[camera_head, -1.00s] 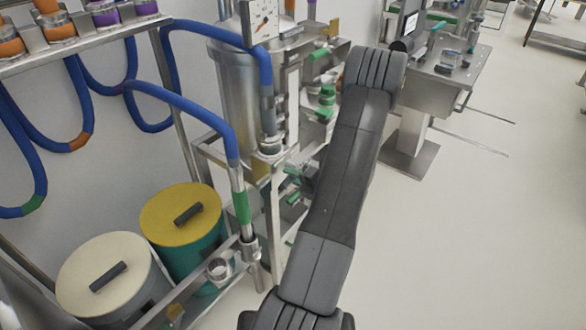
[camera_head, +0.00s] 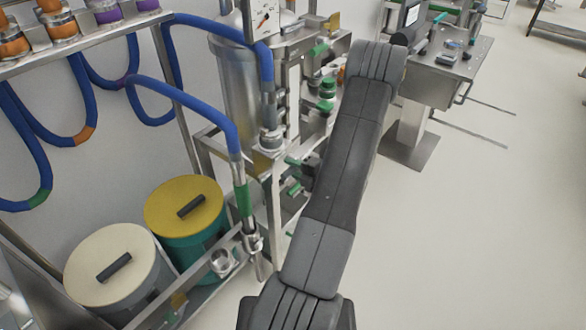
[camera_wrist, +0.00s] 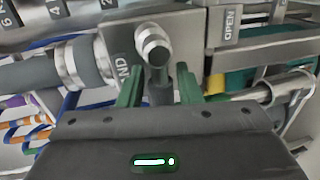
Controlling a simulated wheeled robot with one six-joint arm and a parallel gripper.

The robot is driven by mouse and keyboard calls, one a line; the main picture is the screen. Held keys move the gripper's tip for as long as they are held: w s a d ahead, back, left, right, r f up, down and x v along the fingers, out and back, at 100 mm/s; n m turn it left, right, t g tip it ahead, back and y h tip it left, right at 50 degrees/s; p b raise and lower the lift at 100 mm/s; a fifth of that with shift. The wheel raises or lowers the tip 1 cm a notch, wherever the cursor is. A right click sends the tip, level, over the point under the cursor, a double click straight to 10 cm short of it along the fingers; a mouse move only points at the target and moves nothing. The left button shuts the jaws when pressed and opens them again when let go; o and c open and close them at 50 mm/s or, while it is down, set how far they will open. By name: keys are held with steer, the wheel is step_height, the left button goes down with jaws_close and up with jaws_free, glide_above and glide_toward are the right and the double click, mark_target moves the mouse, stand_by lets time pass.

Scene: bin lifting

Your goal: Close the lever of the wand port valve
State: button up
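In the wrist view, the wand port valve (camera_wrist: 118,35) is a steel block with a partly hidden label reading "ND". A round steel stub (camera_wrist: 153,45) sticks out from it towards me. A short dark piece (camera_wrist: 160,93), possibly the lever's grip, hangs below the stub. My gripper (camera_wrist: 158,72) is open, with one green finger on each side of this piece. I cannot tell whether the fingers touch it. In the head view, my gripper (camera_head: 292,174) is small beside the steel frame, and my arm hides part of the valve area.
An "OPEN" label (camera_wrist: 230,25) is on the right in the wrist view. A blue hose with a green-banded wand (camera_head: 243,200) hangs left of my gripper. Yellow-lidded (camera_head: 184,203) and cream-lidded (camera_head: 112,264) bins stand lower left. Open floor lies right.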

steer(key=shift+o, duration=0.6)
steer(key=shift+s+d, duration=0.15)
steer(key=shift+d, duration=0.05)
steer(key=b+v, duration=0.2)
steer(key=v, duration=1.1)
steer(key=p+x, duration=0.2)
steer(key=x, duration=1.1)
steer(key=shift+a, duration=0.2)
steer(key=shift+f, duration=0.1)
